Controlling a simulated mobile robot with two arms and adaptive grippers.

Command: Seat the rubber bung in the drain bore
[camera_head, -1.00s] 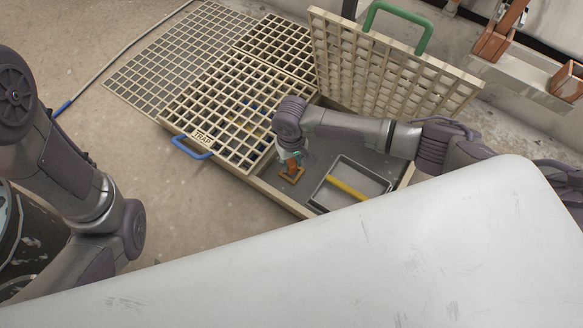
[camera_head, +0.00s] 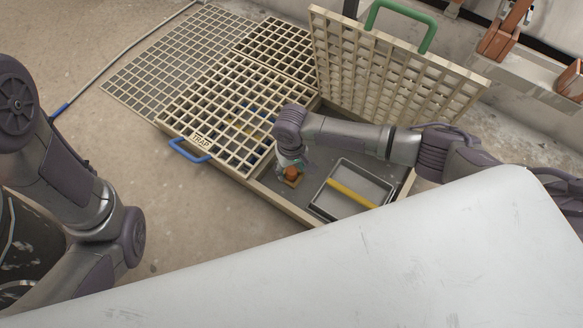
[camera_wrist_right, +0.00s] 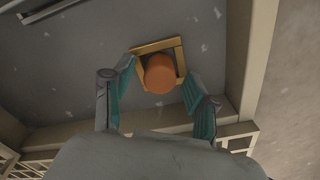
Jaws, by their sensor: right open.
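The orange rubber bung (camera_head: 291,172) stands at a small square brass-coloured frame (camera_head: 299,181) on the grey floor of the open pit. In the right wrist view the bung (camera_wrist_right: 160,74) shows its round top and covers part of the frame (camera_wrist_right: 151,47). How deep it sits in the bore cannot be told, because the bore is hidden. My right gripper (camera_wrist_right: 158,83) is open, with its teal fingers on either side of the bung and a gap to each. In the head view this gripper (camera_head: 292,164) is small and partly hidden by its wrist. My left gripper is out of view.
A grey tray (camera_head: 318,205) with a yellow bar lies right of the bung. A grating labelled TRAP (camera_head: 205,112) with a blue handle covers the pit's left part. A raised grating (camera_head: 390,75) with a green handle stands behind. A pale panel (camera_head: 390,250) fills the foreground.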

